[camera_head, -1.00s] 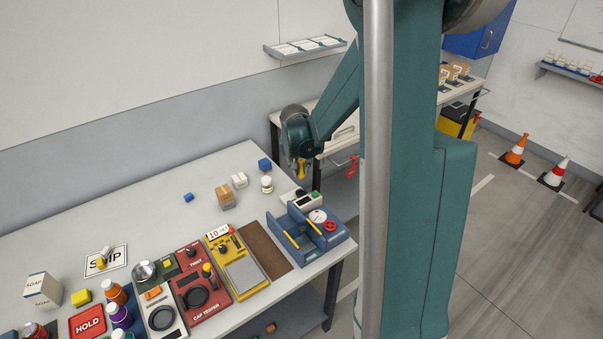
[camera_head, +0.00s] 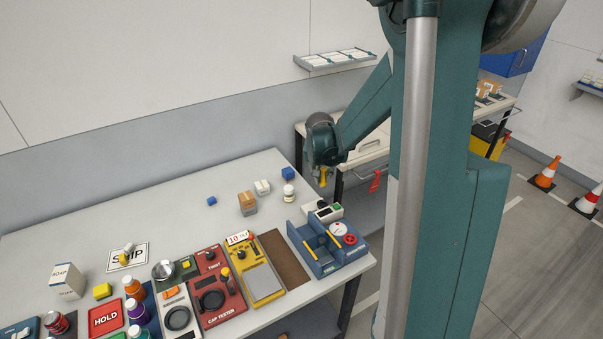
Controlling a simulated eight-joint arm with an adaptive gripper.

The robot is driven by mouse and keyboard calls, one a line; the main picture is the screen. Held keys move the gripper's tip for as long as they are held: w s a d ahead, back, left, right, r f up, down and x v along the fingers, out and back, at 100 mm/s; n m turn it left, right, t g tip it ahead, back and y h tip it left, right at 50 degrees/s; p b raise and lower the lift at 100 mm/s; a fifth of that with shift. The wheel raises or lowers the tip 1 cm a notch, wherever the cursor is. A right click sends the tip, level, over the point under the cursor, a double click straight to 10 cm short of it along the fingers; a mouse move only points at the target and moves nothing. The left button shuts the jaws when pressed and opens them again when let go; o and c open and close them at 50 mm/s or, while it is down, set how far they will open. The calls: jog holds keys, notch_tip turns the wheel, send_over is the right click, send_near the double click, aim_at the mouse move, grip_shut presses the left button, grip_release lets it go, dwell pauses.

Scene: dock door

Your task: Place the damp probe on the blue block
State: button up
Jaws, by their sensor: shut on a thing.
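My gripper (camera_head: 322,178) hangs at the far right edge of the table, just right of the larger blue block. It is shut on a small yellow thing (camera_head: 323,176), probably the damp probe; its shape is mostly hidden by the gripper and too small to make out. The larger blue block (camera_head: 288,174) sits on the table near its far right corner, with nothing on top. I cannot tell from this view how high the gripper is above the table top.
A white jar (camera_head: 288,194), a white box (camera_head: 262,187) and a brown carton (camera_head: 247,204) stand close to the larger blue block. A blue device (camera_head: 328,250) and a yellow device (camera_head: 258,275) line the front edge. The table's left back is clear.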

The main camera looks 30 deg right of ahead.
jog(key=w+a+r+p, duration=0.1)
jog(key=w+p, duration=0.1)
jog(key=w, duration=1)
jog(key=w+a+r+p, duration=0.2)
jog(key=w+p, duration=0.1)
jog(key=w, duration=0.8)
jog(key=shift+w, duration=0.4)
jog(key=shift+f, duration=0.15)
send_near(290, 167)
jog(key=shift+w+d+p, duration=0.35)
jog(key=shift+w+d, duration=0.1)
jog(key=shift+w, duration=0.15)
jog(key=shift+f, duration=1.7)
jog(key=shift+f, duration=0.2)
jog(key=o, duration=0.9)
jog(key=shift+r, duration=0.1)
